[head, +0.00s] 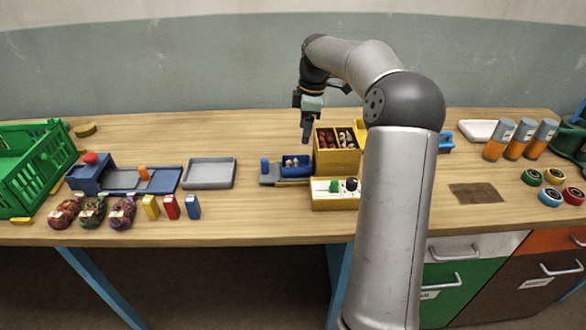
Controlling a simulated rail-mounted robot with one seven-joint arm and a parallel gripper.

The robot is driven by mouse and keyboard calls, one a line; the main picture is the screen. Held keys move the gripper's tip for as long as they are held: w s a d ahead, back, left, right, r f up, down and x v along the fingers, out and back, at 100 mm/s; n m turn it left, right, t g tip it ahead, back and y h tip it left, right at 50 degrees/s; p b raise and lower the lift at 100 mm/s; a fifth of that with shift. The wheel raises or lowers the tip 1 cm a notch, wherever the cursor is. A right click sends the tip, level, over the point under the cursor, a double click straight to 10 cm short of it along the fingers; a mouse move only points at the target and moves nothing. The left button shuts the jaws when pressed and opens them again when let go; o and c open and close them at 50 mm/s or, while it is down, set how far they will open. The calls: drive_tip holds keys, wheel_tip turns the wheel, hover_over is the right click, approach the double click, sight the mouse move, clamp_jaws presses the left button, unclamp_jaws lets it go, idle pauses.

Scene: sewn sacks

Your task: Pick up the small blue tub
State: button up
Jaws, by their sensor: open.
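A small dark blue tub (296,172) stands left of the yellow box near the middle of the table, with a few small pale and brown pieces inside. My gripper (306,136) hangs pointing down above and slightly behind the tub, apart from it and holding nothing that I can see. The gap between its fingers is too small to make out. Another blue object (445,141) shows at the right of my arm, partly hidden by it.
A yellow divided box (338,163) and a low yellow tray (335,203) stand close to the tub. A grey tray (209,173) lies left; a green crate (27,168) is far left. Orange-grey cylinders (520,138) stand right. The front middle table strip is clear.

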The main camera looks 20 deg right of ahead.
approach(296, 162)
drive_tip(key=shift+s+a+f, duration=0.2)
drive_tip(key=shift+s+f, duration=0.4)
drive_tip(key=shift+s+a+f, duration=0.2)
drive_tip(key=shift+s+f, duration=0.4)
drive_tip(key=shift+w+a+f+p, duration=0.1)
drive_tip(key=shift+a+f+p, duration=0.15)
drive_tip(key=shift+f, duration=0.65)
drive_tip(key=shift+w+a+f+p, duration=0.1)
drive_tip(key=shift+a+f+p, duration=0.15)
drive_tip(key=shift+f, duration=0.65)
drive_tip(key=shift+a+f+p, duration=0.2)
drive_tip(key=shift+f, duration=0.7)
drive_tip(key=shift+c, duration=0.3)
drive_tip(key=c, duration=0.7)
drive_tip(key=shift+r, duration=0.1)
